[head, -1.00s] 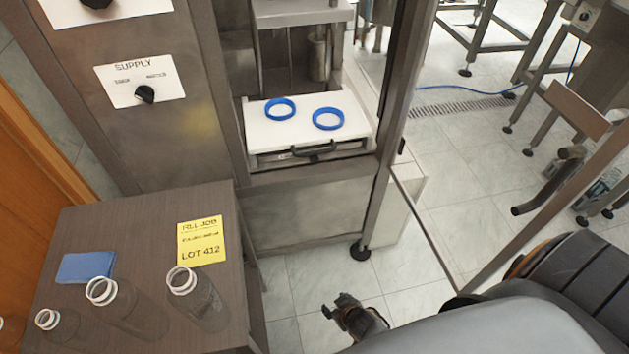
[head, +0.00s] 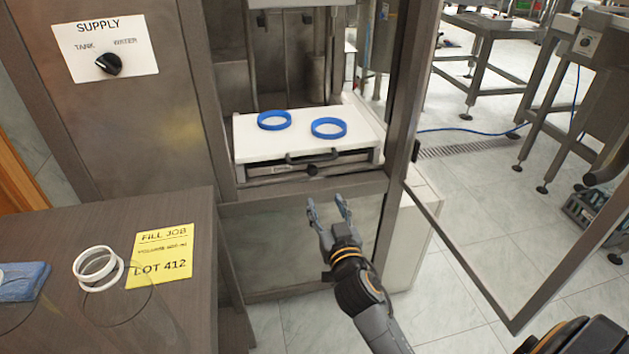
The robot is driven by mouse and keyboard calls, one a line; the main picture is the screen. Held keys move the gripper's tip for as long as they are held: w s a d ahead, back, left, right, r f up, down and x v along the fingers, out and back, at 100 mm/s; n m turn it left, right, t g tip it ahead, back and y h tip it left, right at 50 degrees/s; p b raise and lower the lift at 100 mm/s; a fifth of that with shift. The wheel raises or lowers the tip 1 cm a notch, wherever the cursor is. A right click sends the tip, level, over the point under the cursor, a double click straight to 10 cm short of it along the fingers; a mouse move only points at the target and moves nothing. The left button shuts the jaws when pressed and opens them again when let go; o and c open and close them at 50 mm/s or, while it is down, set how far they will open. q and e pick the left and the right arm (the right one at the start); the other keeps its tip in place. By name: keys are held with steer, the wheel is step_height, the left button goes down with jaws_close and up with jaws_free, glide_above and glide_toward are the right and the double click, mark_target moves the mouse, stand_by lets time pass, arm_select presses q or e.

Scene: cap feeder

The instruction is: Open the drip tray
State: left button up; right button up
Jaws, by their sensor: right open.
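The drip tray (head: 262,170) is in the machine bay, under a white top plate (head: 295,133). Its front looks flush with the bay's front edge. Two blue rings, one on the left (head: 274,120) and one on the right (head: 328,128), lie on the white plate. My right gripper (head: 328,205) is open and empty, in front of and below the handle, fingers pointing up toward it and apart from it. My left gripper is not in view.
The transparent door (head: 480,255) with its metal frame stands open on the right.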

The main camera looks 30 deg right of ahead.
mark_target(313, 172)
steer(key=b+x, duration=0.1)
steer(key=x, duration=1.1)
steer(key=shift+f, duration=0.1)
jaws_close()
